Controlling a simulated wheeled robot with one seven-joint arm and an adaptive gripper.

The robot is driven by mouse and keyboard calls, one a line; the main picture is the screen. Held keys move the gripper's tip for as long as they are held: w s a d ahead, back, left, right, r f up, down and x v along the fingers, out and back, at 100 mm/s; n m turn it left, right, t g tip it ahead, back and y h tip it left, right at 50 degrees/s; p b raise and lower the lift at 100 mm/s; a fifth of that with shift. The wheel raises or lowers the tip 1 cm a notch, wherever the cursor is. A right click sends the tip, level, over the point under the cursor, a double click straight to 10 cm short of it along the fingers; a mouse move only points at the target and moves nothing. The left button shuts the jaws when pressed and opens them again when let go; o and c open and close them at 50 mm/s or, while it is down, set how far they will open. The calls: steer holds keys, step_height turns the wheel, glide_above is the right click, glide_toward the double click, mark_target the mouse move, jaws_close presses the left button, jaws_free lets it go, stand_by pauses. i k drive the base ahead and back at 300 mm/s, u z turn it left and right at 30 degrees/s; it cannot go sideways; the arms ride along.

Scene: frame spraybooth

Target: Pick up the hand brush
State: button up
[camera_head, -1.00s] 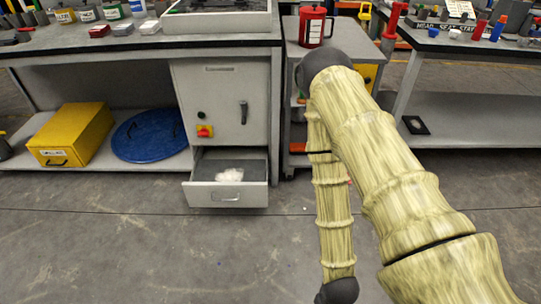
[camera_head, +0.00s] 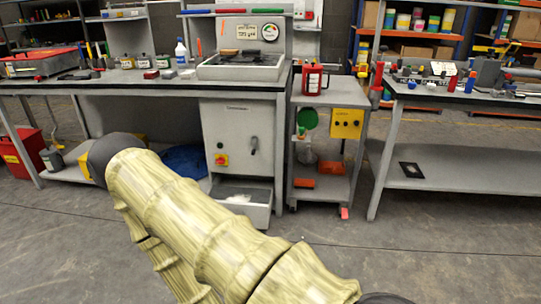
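I cannot make out the hand brush for certain. A small brown item (camera_head: 229,52) lies at the back of the grey tray-like unit (camera_head: 240,70) on the workbench; it is too small to tell whether it is the brush. My arm, in a pale wood-patterned cover, crosses the lower left of the view, with its dark elbow joint in front of the bench's lower shelf. My gripper is out of view.
The long workbench (camera_head: 135,83) holds several bottles and boxes. Its drawer (camera_head: 245,208) stands open below the cabinet. A trolley (camera_head: 335,95) with a red canister (camera_head: 312,79) stands right of it, then another bench (camera_head: 450,98). The floor (camera_head: 440,255) at front right is clear.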

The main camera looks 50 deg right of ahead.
mark_target(300, 184)
steer(key=z, duration=0.45)
steer(key=i, duration=1.3)
steer(key=z, duration=0.95)
steer(key=i, duration=1.5)
steer(key=z, duration=1.95)
steer(key=i, duration=0.7)
steer(key=z, duration=0.8)
